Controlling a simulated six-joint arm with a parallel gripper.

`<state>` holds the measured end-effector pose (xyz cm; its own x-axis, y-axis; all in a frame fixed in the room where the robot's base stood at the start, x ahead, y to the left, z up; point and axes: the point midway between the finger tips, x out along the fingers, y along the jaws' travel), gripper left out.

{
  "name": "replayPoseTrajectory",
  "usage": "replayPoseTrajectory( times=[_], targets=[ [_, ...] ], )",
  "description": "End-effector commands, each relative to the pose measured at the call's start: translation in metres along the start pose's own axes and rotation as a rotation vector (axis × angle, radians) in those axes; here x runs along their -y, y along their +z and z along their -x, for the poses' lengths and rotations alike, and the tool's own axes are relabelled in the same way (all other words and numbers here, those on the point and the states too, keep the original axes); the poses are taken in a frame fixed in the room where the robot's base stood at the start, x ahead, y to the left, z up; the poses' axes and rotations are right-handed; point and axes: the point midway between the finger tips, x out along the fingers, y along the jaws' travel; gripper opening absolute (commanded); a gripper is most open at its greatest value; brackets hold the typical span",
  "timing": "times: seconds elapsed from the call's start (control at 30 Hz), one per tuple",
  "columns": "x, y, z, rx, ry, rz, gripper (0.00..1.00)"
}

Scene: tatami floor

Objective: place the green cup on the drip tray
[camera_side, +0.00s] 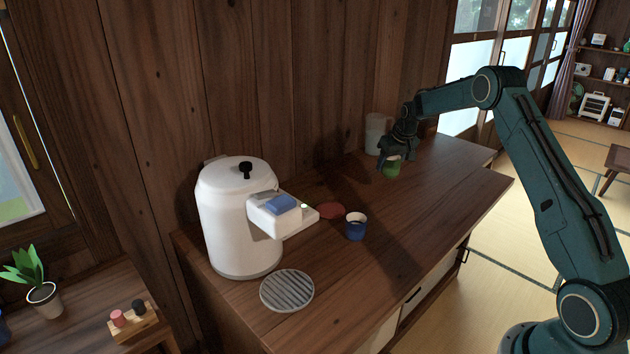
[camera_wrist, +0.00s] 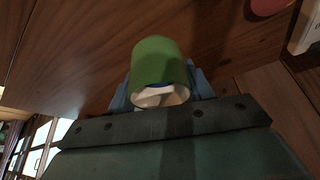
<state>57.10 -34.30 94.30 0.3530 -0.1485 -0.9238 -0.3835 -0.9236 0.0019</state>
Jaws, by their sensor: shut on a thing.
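The green cup (camera_side: 392,167) is at the far end of the wooden counter, held by my gripper (camera_side: 384,163). In the wrist view the green cup (camera_wrist: 160,70) sits between the blue-grey fingers of my gripper (camera_wrist: 160,85), with its pale inside facing the camera. I cannot tell whether its base touches the counter. The round grey slatted drip tray (camera_side: 287,291) lies at the near left end of the counter, in front of the white dispenser, and is empty. My gripper is far from it.
The white dispenser (camera_side: 238,218) stands by the wall, its spout block (camera_side: 283,213) jutting out over the counter. A blue cup (camera_side: 356,226) and a red coaster (camera_side: 331,211) lie between the green cup and the tray. A pale pitcher (camera_side: 376,133) stands behind my gripper.

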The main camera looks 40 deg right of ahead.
Motion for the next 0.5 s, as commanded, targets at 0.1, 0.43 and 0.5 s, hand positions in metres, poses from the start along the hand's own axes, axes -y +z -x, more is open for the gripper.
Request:
replayPoseTrajectory(
  times=[0.1, 0.43, 0.5],
  targets=[
    [0.000, 0.010, -0.021, 0.004, -0.001, 0.000, 0.27],
    [0.000, 0.019, -0.047, 0.000, 0.000, 0.001, 0.27],
    [0.000, 0.019, -0.047, 0.000, 0.000, 0.001, 0.27]
  ],
)
